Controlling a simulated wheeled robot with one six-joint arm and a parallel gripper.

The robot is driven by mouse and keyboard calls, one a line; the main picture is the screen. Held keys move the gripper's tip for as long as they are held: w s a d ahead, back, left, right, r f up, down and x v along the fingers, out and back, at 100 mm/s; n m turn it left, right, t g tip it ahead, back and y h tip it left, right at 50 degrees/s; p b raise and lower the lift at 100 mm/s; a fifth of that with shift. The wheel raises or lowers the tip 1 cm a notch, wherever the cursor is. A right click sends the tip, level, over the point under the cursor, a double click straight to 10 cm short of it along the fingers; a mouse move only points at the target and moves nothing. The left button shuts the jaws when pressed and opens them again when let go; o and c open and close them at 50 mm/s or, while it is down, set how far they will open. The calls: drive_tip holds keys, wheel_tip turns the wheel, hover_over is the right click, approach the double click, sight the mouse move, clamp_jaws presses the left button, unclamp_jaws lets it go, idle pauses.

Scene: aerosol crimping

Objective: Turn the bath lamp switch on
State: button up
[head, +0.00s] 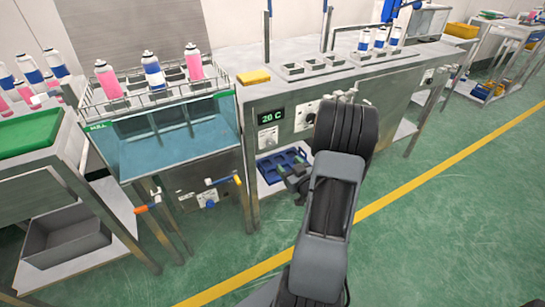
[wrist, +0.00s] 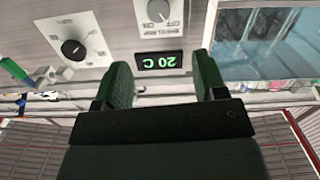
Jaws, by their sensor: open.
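The water bath (head: 165,160) is a steel tank with blue water at the left of the head view; its edge also shows at the upper right of the wrist view (wrist: 262,48). Below it is a panel with a small dark control (head: 209,203) and a pale plate (head: 186,195). I cannot tell which part is the lamp switch. My gripper (head: 293,180) is right of the bath, in front of the bench panel.
The bench panel carries a display (head: 271,117), a small dial (head: 268,138) and a larger knob (head: 306,115). A blue tray (head: 282,166) lies under the bench. Green floor is open in front.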

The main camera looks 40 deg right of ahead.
sight(272, 145)
drive_tip(key=shift+t, duration=0.3)
drive_tip(key=w, duration=0.4)
drive_tip(key=w+d+b, duration=0.1)
drive_tip(key=w, duration=0.3)
drive_tip(key=w+d+f+b, duration=0.1)
drive_tip(key=w, duration=0.4)
drive_tip(key=c, duration=0.9)
